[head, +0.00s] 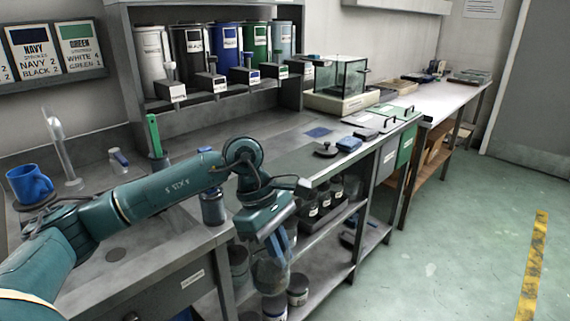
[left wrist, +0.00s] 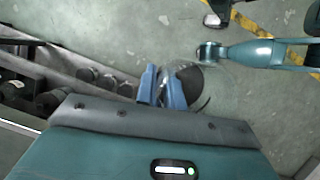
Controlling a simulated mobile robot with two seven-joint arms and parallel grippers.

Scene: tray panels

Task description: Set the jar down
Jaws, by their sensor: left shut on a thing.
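My left gripper (head: 282,245) points down in front of the bench edge, its blue fingers shut on a clear glass jar (head: 270,275). The jar hangs below the fingers, in front of the lower shelf in the head view, and its outline is faint there. In the left wrist view the gripper (left wrist: 162,88) has the jar (left wrist: 192,82) at its fingertips, with a dark part inside or on it and the floor behind. No supporting surface is seen touching the jar. Part of my right arm (left wrist: 250,52) shows in the left wrist view, but its fingers cannot be made out.
The bench top (head: 290,140) has free room behind my arm. A dark round lid with a knob (head: 325,150) and a blue block (head: 349,144) lie near its front edge. Dark jars (head: 312,205) stand on the shelf below. A blue mug (head: 30,184) stands far left.

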